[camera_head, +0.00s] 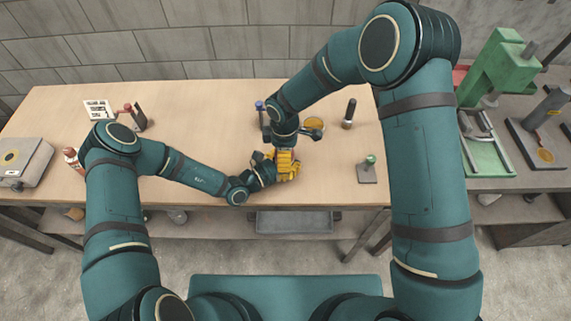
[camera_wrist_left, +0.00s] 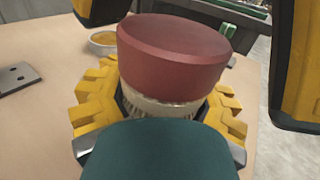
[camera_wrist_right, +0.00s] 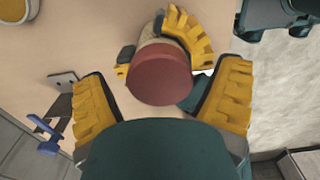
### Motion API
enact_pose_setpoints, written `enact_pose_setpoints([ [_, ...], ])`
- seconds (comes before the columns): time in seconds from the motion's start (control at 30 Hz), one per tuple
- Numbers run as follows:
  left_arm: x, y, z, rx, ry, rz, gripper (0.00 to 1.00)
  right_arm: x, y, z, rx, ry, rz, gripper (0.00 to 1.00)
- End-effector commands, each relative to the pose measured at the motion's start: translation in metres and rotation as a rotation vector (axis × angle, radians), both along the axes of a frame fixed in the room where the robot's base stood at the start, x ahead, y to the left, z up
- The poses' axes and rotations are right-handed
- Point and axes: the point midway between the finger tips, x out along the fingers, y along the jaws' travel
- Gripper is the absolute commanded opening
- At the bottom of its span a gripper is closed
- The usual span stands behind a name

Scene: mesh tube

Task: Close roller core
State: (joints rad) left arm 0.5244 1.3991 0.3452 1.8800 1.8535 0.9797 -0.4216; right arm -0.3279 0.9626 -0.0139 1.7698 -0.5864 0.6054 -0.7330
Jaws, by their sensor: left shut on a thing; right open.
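A red round cap (camera_wrist_left: 175,50) sits on top of a pale, ribbed tube (camera_wrist_left: 160,105) in the left wrist view. Whether the cap is fully seated cannot be told. My left gripper (camera_wrist_left: 165,115) is shut on the tube, with a yellow finger on each side below the cap. In the right wrist view the red cap (camera_wrist_right: 160,75) lies between the spread yellow fingers of my right gripper (camera_wrist_right: 163,85), which is open and apart from it. In the head view the left gripper (camera_head: 263,165) and right gripper (camera_head: 287,165) meet above the table's front edge, and the cap is hidden.
A yellow dish (camera_head: 314,123), a dark upright cylinder (camera_head: 349,113), a green-knobbed stand (camera_head: 367,171) and a blue-handled tool (camera_head: 260,109) stand near the arms. A red-and-black device (camera_head: 132,116) is at left. A green press (camera_head: 494,72) stands at right. The table's left middle is clear.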

Motion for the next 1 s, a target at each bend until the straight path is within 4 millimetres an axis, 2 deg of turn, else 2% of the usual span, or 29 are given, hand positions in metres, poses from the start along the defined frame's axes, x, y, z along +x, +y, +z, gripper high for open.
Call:
enact_pose_setpoints([
  [0.1,0.0001,0.0001,0.0,0.0,0.0,0.0,0.0,0.0,0.0,0.0001,0.0,0.0,0.0,0.9],
  [0.17,0.0001,0.0001,0.0,0.0,0.0,0.0,0.0,0.0,0.0,0.0002,0.0,0.0,0.0,0.71],
  [0.3,0.0,0.0001,-0.0001,0.0,0.0,0.0,0.0,0.0,0.0001,0.0003,0.0,0.0,0.0,0.22],
  [0.33,0.0,0.0001,-0.0001,0.0,0.0,0.0,0.0,0.0,0.0001,0.0003,0.0,0.0,0.0,0.16],
  [0.47,-0.0001,0.0001,-0.0001,0.0,0.0,0.0,0.0,-0.0001,0.0002,0.0003,0.0,0.0,-0.024,0.15],
  [0.7,-0.0001,0.0001,-0.0001,0.0,0.0,0.0,0.0,0.0,0.0005,0.0002,0.0,0.0,-0.269,0.15],
  [0.97,-0.0001,0.0,-0.0001,0.0,0.0,0.0,0.0,0.0002,0.0002,0.0002,0.001,0.0,-0.29,0.15],
  [1.0,-0.0001,0.0,-0.0001,0.0,0.0,0.0,0.0,0.0002,0.0002,0.0002,0.001,0.0,-0.289,0.65],
])
